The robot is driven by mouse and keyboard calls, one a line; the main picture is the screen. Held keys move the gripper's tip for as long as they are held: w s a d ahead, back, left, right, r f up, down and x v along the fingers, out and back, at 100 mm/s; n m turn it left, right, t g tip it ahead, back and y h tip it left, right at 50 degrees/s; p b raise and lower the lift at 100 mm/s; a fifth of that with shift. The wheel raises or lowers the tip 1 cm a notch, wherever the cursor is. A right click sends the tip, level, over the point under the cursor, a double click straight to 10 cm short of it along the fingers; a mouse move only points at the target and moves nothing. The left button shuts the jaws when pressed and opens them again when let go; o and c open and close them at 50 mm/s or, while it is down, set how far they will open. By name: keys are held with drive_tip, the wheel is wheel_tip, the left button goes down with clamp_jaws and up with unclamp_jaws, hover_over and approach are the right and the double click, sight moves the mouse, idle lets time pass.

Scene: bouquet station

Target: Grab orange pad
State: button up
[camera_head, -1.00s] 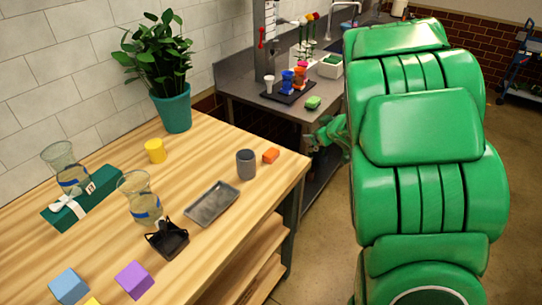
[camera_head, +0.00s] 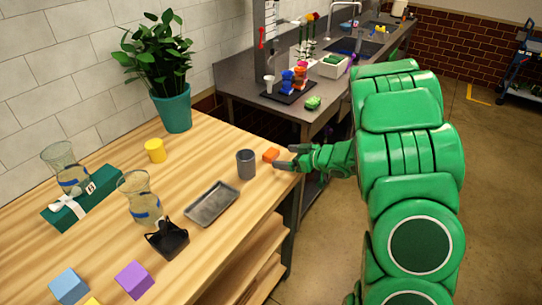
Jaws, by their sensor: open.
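The orange pad (camera_head: 270,155) is a small block lying on the wooden table near its right edge, just right of a grey cup. My gripper (camera_head: 284,157) reaches in from the right at the table's edge. Its fingers are open and point left, with the tips close to the pad's right side. I cannot tell whether a finger touches the pad. The pad's left and top sides are visible.
The grey cup (camera_head: 246,164) stands close to the pad's left. A grey tray (camera_head: 211,204), a glass vase (camera_head: 140,198) and a yellow cylinder (camera_head: 155,150) are farther left.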

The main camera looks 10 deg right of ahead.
sight(276, 155)
drive_tip(key=shift+a+r+x, duration=0.15)
drive_tip(key=shift+r+x, duration=0.05)
drive_tip(key=shift+x, duration=0.95)
drive_tip(key=shift+a+r+x, duration=0.15)
drive_tip(key=shift+r+x, duration=0.05)
drive_tip(key=shift+x, duration=0.9)
drive_tip(key=shift+w+a+f, duration=0.15)
drive_tip(key=shift+w+a, duration=0.2)
drive_tip(key=shift+a, duration=0.05)
drive_tip(key=c, duration=1)
drive_tip(key=shift+c, duration=0.2)
